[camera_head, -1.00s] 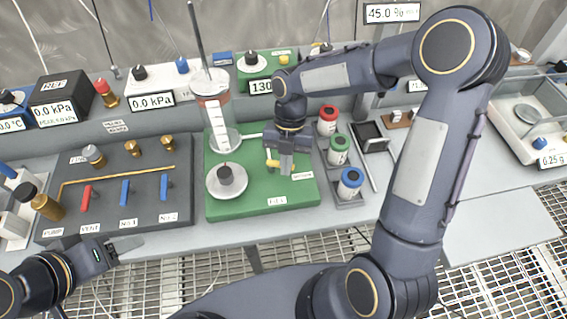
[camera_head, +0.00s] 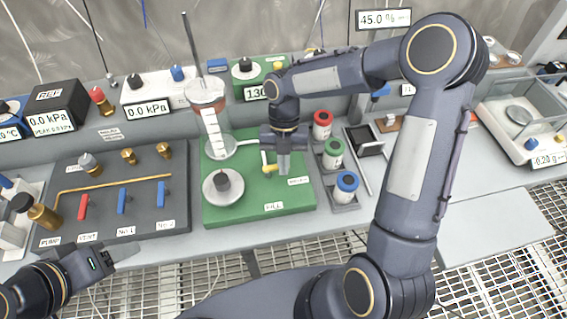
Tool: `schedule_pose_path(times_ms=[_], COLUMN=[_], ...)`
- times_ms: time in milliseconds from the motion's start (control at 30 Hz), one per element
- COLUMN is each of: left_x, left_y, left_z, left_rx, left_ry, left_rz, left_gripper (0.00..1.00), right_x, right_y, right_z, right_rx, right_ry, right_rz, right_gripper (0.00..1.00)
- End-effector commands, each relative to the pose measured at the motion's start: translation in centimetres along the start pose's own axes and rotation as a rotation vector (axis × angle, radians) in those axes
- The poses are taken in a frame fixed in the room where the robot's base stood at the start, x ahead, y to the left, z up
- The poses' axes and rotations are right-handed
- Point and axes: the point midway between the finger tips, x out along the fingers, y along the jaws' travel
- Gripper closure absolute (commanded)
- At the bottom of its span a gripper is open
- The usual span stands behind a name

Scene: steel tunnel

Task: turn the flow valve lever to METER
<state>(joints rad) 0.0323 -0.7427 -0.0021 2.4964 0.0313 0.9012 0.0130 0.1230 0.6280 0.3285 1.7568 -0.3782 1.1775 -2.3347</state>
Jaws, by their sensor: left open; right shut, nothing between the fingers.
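The flow valve has a yellow lever (camera_head: 268,168) on the green base plate (camera_head: 240,212), right of the glass column (camera_head: 212,130). A FILL label (camera_head: 273,206) lies at the plate's front and another label (camera_head: 298,181), too small to read surely, at its right. My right gripper (camera_head: 284,172) points down at the valve, shut and empty. Its fingers are just right of the lever's visible yellow part; I cannot tell whether they touch. The gripper hides part of the valve. My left gripper (camera_head: 126,253) is open and empty at the bench's front edge, lower left.
A dark valve panel (camera_head: 140,210) with red and blue levers stands at left. A round weight with a black knob (camera_head: 222,187) sits on the green plate. Several capped bottles (camera_head: 335,153) stand close right of it. A balance (camera_head: 520,125) is at far right.

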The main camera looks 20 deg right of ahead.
Motion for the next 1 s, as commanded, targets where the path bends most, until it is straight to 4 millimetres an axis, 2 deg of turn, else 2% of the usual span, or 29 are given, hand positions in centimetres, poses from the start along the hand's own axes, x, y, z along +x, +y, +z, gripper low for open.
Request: schedule_pose_path(times_ms=[367, 700, 833, 1000], left_x=[0.0, 0.2, 0.3, 0.3], left_y=[0.0, -0.1, -0.1, -0.1], left_z=[0.0, 0.1, 0.1, 0.1], left_rx=[0.0, 0.0, 0.0, 0.0], left_ry=[0.0, 0.0, 0.0, 0.0], left_rz=[0.0, 0.0, 0.0, 0.0], left_gripper=[0.45, 0.45, 0.45, 0.45], right_x=[-0.5, -6.0, -7.3, -7.9], right_y=[0.0, 0.1, 0.1, 0.0], right_z=[0.1, 0.1, 0.1, 0.0], right_rx=[0.001, 0.0, 0.0, 0.0], right_ry=[-0.003, -0.005, -0.002, 0.0], right_rz=[0.002, 0.003, 0.002, 0.001], right_gripper=[1.0, 1.0, 1.0, 1.0])
